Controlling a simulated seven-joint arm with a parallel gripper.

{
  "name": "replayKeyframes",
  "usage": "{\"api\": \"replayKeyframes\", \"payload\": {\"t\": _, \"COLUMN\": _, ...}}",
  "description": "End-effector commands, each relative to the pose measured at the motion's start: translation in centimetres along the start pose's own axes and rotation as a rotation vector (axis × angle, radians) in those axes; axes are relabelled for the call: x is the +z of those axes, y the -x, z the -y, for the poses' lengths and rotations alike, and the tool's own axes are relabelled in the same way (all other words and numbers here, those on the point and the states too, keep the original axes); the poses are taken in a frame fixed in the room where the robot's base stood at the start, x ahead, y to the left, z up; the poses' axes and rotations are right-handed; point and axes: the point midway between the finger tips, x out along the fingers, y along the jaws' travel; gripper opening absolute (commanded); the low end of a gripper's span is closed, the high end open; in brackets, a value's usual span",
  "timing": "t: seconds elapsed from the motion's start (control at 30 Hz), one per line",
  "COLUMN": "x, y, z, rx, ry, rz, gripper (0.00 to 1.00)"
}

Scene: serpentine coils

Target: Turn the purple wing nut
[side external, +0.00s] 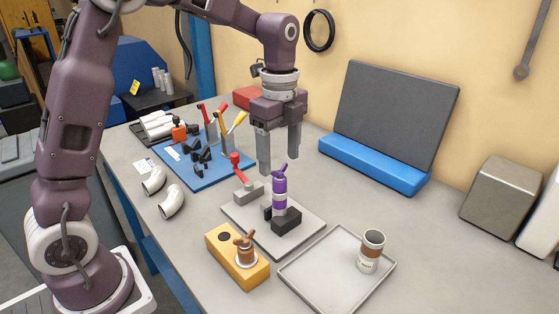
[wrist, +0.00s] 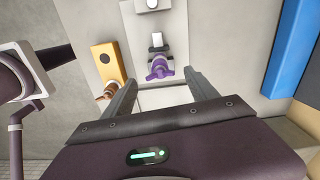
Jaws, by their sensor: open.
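The purple wing nut (side external: 279,171) tops an upright purple-and-white fitting (side external: 280,198) held in a black clamp (side external: 287,220) on a grey plate (side external: 240,214). It also shows in the wrist view (wrist: 158,70), between the lines of my two fingers. My gripper (side external: 279,160) points down, open and empty, with its fingertips close to the height of the wing nut. In the wrist view my gripper (wrist: 161,82) has its fingers spread wider than the wing nut. I see no contact, but the exact gap is hard to tell.
A yellow block (side external: 226,262) with a copper winged fitting (side external: 246,246) stands in front. A red-handled clamp (side external: 247,183) is on the plate's left. A tray (side external: 325,276) with a cup (side external: 371,251) lies right. A blue mat (side external: 190,176) holds tools further left.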

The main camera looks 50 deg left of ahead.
Motion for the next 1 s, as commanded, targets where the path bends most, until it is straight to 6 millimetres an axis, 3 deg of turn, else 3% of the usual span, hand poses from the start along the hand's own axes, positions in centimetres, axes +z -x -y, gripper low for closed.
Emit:
{"api": "replayKeyframes", "payload": {"t": 0.13, "x": 0.0, "y": -1.6, "z": 0.0, "rx": 0.001, "ry": 0.001, "rz": 0.000, "gripper": 0.67}}
{"api": "replayKeyframes", "payload": {"t": 0.37, "x": 0.0, "y": -1.7, "z": 0.0, "rx": -0.002, "ry": 0.002, "rz": 0.000, "gripper": 0.67}}
{"api": "replayKeyframes", "payload": {"t": 0.47, "x": 0.0, "y": -1.7, "z": 0.0, "rx": -0.002, "ry": 0.002, "rz": 0.000, "gripper": 0.52}}
{"api": "replayKeyframes", "payload": {"t": 0.7, "x": 0.0, "y": -1.7, "z": 0.0, "rx": -0.002, "ry": 0.002, "rz": 0.000, "gripper": 0.04}}
{"api": "replayKeyframes", "payload": {"t": 1.0, "x": 0.0, "y": -1.7, "z": 0.0, "rx": -0.002, "ry": 0.048, "rz": 0.000, "gripper": 0.04}}
